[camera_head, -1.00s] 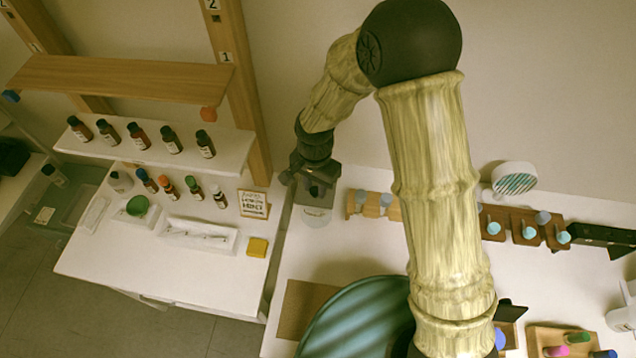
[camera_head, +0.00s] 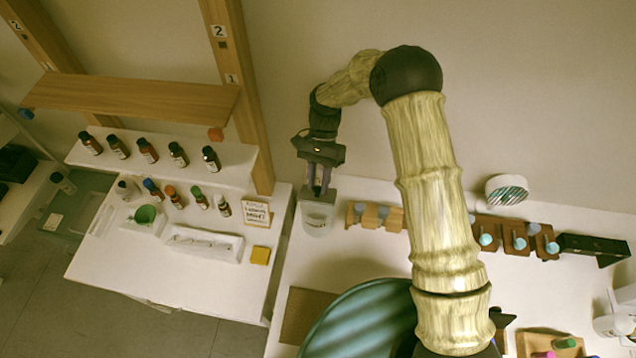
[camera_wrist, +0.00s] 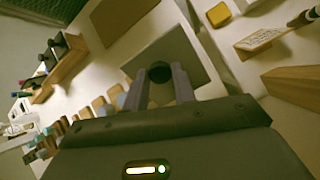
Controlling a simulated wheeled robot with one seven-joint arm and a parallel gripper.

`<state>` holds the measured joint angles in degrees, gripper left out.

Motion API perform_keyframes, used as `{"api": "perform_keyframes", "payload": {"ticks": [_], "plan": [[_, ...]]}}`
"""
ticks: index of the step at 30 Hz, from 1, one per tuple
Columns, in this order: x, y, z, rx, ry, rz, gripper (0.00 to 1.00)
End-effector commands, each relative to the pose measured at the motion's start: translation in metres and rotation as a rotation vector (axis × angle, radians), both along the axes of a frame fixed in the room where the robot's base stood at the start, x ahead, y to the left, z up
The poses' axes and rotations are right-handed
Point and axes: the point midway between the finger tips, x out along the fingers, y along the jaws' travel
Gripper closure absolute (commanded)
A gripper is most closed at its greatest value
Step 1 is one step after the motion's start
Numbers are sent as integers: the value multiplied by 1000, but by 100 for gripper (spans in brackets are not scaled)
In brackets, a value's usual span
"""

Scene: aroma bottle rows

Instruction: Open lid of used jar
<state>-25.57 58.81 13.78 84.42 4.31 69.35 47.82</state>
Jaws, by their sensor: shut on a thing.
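The jar (camera_head: 315,224) is a pale, translucent vessel with a label too small to read, standing near the left edge of the right-hand table. Its flat grey square lid (camera_head: 309,193) is at its top; it also shows in the wrist view (camera_wrist: 196,60). My gripper (camera_head: 318,188) points down over the jar. In the wrist view its two fingers (camera_wrist: 160,86) are shut on the dark round knob of the lid. I cannot tell whether a gap separates lid and jar. The jar body is hidden under the lid in the wrist view.
Wooden blocks with blue-grey tops (camera_head: 379,216) stand just right of the jar. A brown mat (camera_head: 306,312) lies in front. The left table holds several small bottles, a white tray (camera_head: 203,243), a sign (camera_head: 256,213) and a yellow block (camera_head: 260,256).

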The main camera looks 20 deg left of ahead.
Motion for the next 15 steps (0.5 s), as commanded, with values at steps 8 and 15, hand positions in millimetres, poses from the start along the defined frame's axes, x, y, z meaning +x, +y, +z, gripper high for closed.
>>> {"api": "perform_keyframes", "payload": {"ticks": [8, 15], "plan": [[6, 1, 2, -7, 53, -2, 100], [6, 1, 2, -7, 55, -2, 100]]}}
